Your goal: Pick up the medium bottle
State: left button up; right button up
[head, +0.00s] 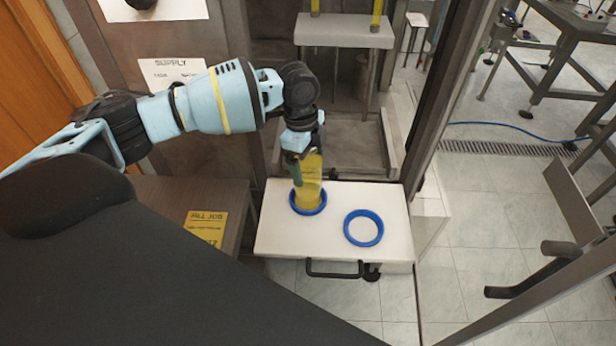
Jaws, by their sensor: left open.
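A yellow bottle (312,190) stands upright in the left blue ring (295,207) on a white board. It is the only bottle that I see; I cannot tell its size class from this view. My left gripper (299,172) is at the upper left of the bottle, pointing down, with its jaws open. A finger overlaps the bottle's left edge in the picture; I cannot tell whether it touches. Part of the bottle's top is hidden by the gripper. My right gripper is not in view.
The right blue ring (363,228) on the white board (335,210) is empty. A black handle (334,273) sticks out at the board's front. A yellow sign (206,228) lies on the left side surface. A metal frame post (440,100) rises to the right. A shelf (343,32) is behind.

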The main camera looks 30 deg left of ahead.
pick_arm(q)
jog(key=c, duration=1.9)
grip_shut()
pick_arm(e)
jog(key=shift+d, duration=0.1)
pick_arm(q)
jog(key=shift+r, duration=0.1)
